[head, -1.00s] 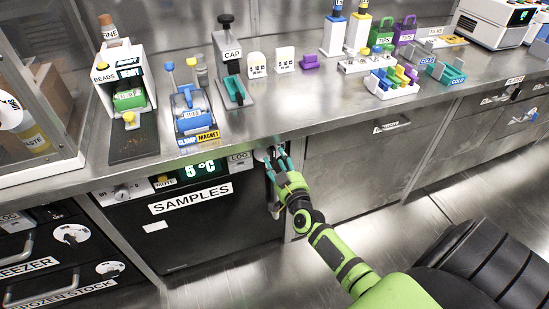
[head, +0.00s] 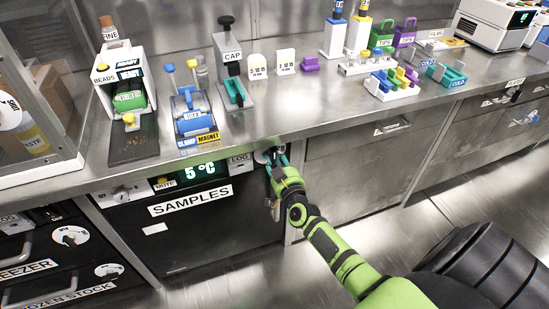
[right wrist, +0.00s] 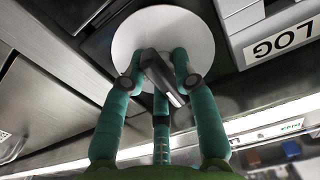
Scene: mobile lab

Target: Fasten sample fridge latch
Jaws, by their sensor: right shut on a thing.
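The black sample fridge (head: 205,225), labelled SAMPLES, sits under the counter with its door looking closed. Its latch (right wrist: 163,78) is a grey lever on a round white plate (right wrist: 190,32) in the right wrist view. In the head view the plate (head: 262,156) is at the fridge's upper right corner, mostly hidden by my fingers. My right gripper (head: 275,158) is shut on the latch lever, and its teal fingers also flank the lever in the right wrist view (right wrist: 158,85). The lever lies slanted in that view. My left gripper is not in view.
The steel counter edge (head: 330,124) runs just above my right gripper. A LOG box (head: 240,163) sits left of the latch, beside the 5 °C display (head: 200,171). A plain steel cabinet door (head: 360,170) is to the right. The floor in front is clear.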

